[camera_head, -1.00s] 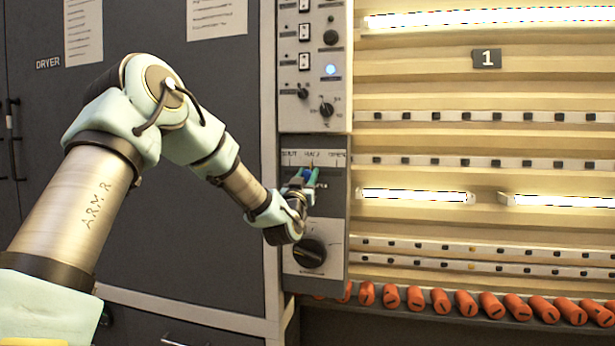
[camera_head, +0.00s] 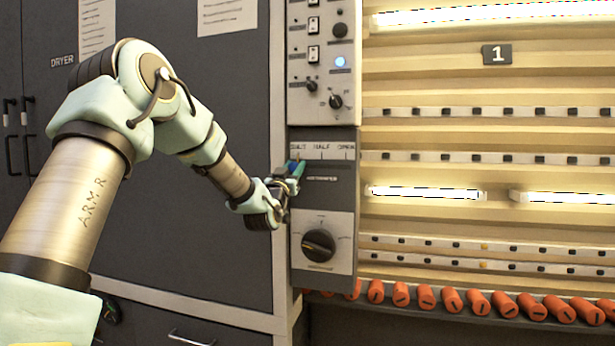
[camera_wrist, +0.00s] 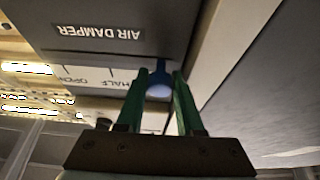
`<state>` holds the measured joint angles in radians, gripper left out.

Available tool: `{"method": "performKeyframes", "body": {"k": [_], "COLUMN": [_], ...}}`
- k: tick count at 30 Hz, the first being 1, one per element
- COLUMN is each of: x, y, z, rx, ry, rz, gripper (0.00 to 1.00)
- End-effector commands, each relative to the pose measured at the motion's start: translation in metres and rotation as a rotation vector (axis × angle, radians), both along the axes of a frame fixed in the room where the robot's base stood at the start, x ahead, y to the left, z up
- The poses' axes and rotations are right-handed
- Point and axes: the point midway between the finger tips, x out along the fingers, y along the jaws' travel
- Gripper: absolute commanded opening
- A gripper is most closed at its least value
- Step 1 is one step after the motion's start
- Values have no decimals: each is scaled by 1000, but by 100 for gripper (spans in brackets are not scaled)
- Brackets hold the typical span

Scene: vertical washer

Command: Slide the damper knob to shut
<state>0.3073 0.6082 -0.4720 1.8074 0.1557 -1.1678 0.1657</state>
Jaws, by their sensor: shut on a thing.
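The blue damper knob (camera_wrist: 160,88) sits between the two green fingers of my gripper (camera_wrist: 164,78) in the wrist view. The fingers are shut on it. In the head view my gripper (camera_head: 296,169) is at the left end of the damper scale (camera_head: 322,149), below the SHUT mark, and the knob is mostly hidden by the fingers. The HALF and OPEN marks are clear to the right of it. In the wrist view the AIR DAMPER label (camera_wrist: 100,33) appears upside down, with HALF and OPEN left of the knob.
A dark rotary dial (camera_head: 318,245) is below the damper panel. Switches and small knobs (camera_head: 336,101) are above it. The grey dryer door (camera_head: 200,240) lies to the left. Lit shelves (camera_head: 490,130) and a row of orange cylinders (camera_head: 478,302) are to the right.

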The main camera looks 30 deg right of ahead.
Motion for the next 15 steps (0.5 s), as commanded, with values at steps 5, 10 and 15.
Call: {"method": "performKeyframes", "body": {"k": [5, 10, 15], "x": [4, 4, 4], "y": [4, 5, 5], "z": [0, 0, 0], "rx": [1, 0, 0], "ry": [2, 3, 3], "rz": [5, 8, 7], "gripper": [0, 40, 60]}}
